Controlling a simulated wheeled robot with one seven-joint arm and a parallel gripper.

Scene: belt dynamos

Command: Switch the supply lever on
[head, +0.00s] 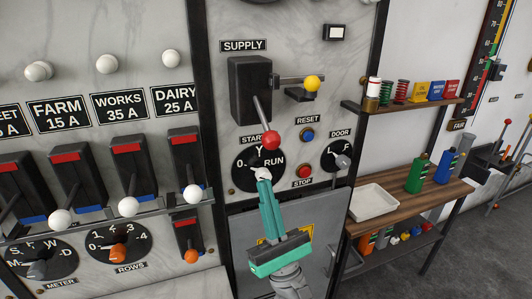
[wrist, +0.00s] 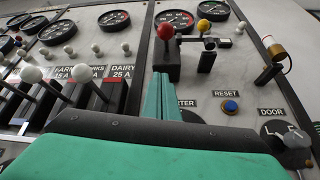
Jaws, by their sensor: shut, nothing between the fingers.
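The supply lever is a black box (head: 250,92) under the SUPPLY label, with a rod ending in a red ball knob (head: 269,140). In the head view the rod slants down from the box. In the wrist view the red knob (wrist: 166,30) shows beyond my fingertips. My teal gripper (head: 263,175) is shut and empty. Its tips appear just below the red knob, in front of the starter dial (head: 245,160), with a small gap to the knob in the picture. The gripper covers part of the dial.
A yellow-knobbed arm (head: 312,83) sits right of the supply box. The blue RESET button (head: 307,134), red STOP button (head: 304,171) and DOOR dial (head: 336,156) lie to the right. White-knobbed feeder levers (head: 128,206) stick out at left. A wooden shelf table (head: 405,200) stands right.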

